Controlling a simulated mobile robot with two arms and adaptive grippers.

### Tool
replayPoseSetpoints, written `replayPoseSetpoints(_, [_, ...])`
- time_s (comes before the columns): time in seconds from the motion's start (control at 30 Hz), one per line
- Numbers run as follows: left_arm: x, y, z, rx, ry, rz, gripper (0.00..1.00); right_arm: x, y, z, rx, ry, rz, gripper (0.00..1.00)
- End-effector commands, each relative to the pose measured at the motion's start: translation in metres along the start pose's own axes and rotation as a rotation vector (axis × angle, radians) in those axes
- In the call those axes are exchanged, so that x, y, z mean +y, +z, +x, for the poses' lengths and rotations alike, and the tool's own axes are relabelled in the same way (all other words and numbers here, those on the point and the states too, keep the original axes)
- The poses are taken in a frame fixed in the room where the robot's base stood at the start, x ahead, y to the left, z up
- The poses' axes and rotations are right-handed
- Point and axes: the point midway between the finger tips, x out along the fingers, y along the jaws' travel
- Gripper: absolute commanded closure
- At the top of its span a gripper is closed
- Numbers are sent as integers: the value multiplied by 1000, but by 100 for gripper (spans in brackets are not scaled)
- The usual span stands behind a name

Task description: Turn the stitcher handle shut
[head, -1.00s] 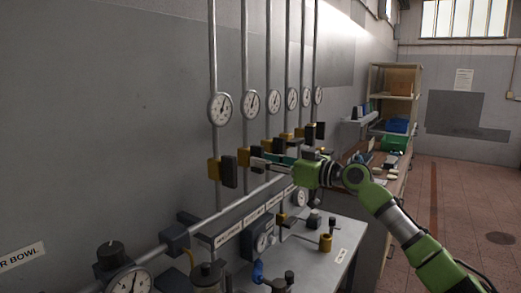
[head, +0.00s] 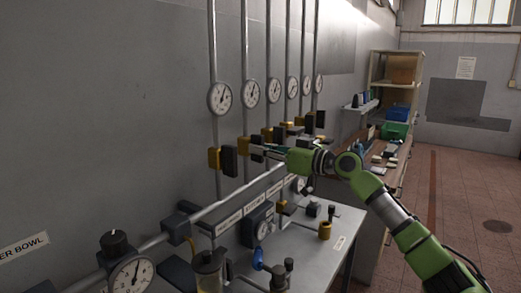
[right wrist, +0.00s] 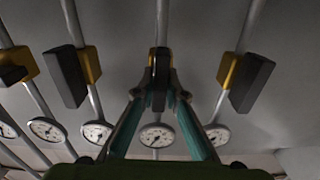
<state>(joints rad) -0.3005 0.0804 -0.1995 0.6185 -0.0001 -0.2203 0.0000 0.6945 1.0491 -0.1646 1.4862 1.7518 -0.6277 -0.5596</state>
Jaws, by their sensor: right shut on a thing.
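A row of pipes on the grey wall carries yellow valves with black handles. My right gripper (head: 262,149) is at the second valve from the near end. In the right wrist view its two green fingers (right wrist: 160,88) are shut on a black handle (right wrist: 160,66), which shows narrow, edge-on, in front of its yellow valve body. The neighbouring black handles (right wrist: 252,82) and (right wrist: 68,77) stand apart from the fingers. The nearest handle (head: 230,157) hangs free left of my gripper in the head view. I cannot read which label names the stitcher. My left gripper is out of view.
Round gauges (head: 220,97) sit on the pipes above the valves. A horizontal pipe and labels (head: 229,223) run below. A grey bench (head: 318,245) with small fittings stands under my right arm. A shelf with boxes (head: 396,113) is farther back. The floor at right is clear.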

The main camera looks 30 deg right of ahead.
Motion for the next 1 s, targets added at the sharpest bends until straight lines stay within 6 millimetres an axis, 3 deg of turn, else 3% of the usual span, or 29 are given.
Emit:
replayPoseSetpoints(0.37, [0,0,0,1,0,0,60,1,0,0,1,1,242,100])
replayPoseSetpoints(1.0, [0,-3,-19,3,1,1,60,1,-2,0,1,0,852,100])
